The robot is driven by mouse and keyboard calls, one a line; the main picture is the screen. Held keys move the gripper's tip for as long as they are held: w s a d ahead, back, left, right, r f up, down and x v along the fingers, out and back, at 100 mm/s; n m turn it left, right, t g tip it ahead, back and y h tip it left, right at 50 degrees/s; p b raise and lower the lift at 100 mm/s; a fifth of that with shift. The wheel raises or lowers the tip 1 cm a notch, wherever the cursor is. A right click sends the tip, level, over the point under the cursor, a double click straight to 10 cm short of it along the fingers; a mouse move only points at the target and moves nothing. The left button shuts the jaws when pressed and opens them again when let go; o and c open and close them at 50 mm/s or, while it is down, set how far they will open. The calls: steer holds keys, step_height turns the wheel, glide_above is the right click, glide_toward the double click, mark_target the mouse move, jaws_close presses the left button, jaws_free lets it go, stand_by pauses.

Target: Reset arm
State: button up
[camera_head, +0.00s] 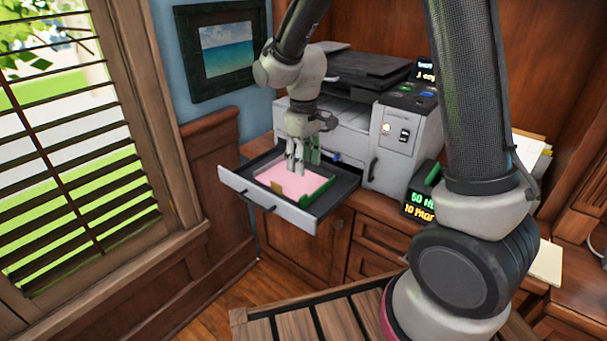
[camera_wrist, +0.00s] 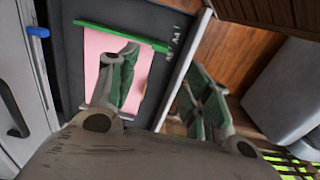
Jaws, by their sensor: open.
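My gripper (camera_head: 303,162) is open and points down over the back part of a pulled-out paper tray (camera_head: 232,187). Pink paper (camera_head: 275,178) lies flat in the tray, beside a green guide (camera_head: 317,193). In the wrist view my two green-faced fingers (camera_wrist: 162,100) are spread apart with nothing between them. One finger shows over the pink paper (camera_wrist: 98,47) and the other over the tray's outer side. I cannot tell whether a fingertip touches the paper.
The white printer (camera_head: 397,130) stands behind the tray on a wooden cabinet, with a blue tab (camera_wrist: 38,32) on its front. A shuttered window (camera_head: 70,150) and framed picture (camera_head: 226,50) are at left. A lit sign (camera_head: 420,205) and papers (camera_head: 545,262) are at right.

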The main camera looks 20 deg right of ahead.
steer(key=shift+r, duration=0.3)
steer(key=s+d+r+m+t, duration=0.2)
steer(key=s+d+r+m, duration=0.1)
steer(key=s+d+r, duration=0.5)
steer(key=s+d+r+m+t, duration=0.2)
steer(key=s+d+r+m, duration=0.2)
steer(key=s+d+r, duration=0.5)
steer(key=s, duration=0.6)
steer(key=shift+d, duration=0.3)
stand_by(0.7)
